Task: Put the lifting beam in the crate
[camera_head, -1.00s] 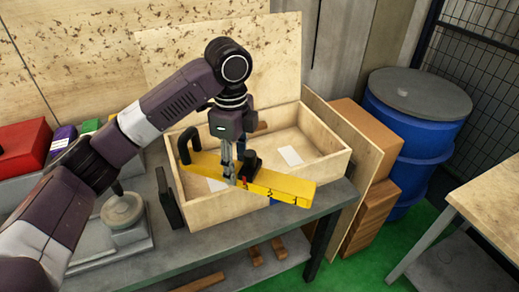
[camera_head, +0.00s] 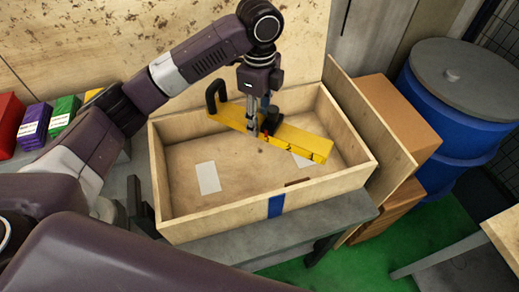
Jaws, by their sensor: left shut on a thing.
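The lifting beam (camera_head: 297,139) is a long yellow bar with a black handle at its left end and a black part near its middle. My left gripper (camera_head: 256,130) is shut on it near the middle and holds it over the open crate. The crate (camera_head: 222,222) is a shallow light wooden box with a blue strip on its front wall, standing on a grey table. The beam appears above the crate floor, slanting down to the right; its exact height is hard to tell. My right gripper is not in view.
White papers (camera_head: 208,178) lie on the crate floor. Purple (camera_head: 34,125) and green (camera_head: 64,114) boxes stand at the left. A wooden board (camera_head: 368,123), a cardboard-brown box (camera_head: 400,115) and a blue barrel (camera_head: 440,105) stand right of the crate.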

